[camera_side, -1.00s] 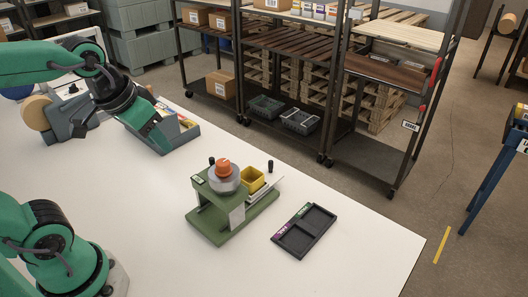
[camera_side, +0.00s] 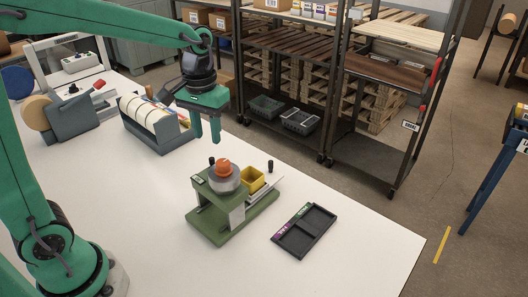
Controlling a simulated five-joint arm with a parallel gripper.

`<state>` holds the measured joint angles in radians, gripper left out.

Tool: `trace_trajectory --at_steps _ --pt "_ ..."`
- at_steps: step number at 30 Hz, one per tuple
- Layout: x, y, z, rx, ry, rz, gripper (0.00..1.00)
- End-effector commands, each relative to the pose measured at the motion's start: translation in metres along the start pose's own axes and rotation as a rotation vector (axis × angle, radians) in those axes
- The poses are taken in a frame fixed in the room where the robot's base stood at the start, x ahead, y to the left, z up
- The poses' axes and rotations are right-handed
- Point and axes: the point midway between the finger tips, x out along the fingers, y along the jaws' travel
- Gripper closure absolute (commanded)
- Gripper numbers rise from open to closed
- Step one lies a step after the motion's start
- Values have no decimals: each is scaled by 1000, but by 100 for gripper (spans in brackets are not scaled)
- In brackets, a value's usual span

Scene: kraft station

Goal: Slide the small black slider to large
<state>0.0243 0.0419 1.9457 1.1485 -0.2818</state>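A green device (camera_side: 208,229) stands on the white table in the middle, with an orange-topped round grey part (camera_side: 223,169) and a yellow cup (camera_side: 252,180) on it. One small black knob (camera_side: 211,161) stands at its back left, and another black knob (camera_side: 270,166) rises at its right end. I cannot tell which knob is the slider, and no size marking is readable. My gripper (camera_side: 206,140) points down above and behind the device, apart from it. Its two fingers are apart with nothing between them.
A black two-compartment tray (camera_side: 304,232) with purple and green labels lies right of the device. A tape dispenser (camera_side: 70,120) and a grey holder with rolls (camera_side: 155,125) stand at the back left. The table front is clear.

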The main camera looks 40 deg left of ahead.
Motion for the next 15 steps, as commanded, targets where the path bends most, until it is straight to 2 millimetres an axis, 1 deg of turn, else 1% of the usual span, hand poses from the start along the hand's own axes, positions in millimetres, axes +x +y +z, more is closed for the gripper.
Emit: trace_trajectory --at_steps 10,15 --pt "4 1 -2 -4 -7 -2 65" --pt "16 0 -1 -3 -8 -2 65"
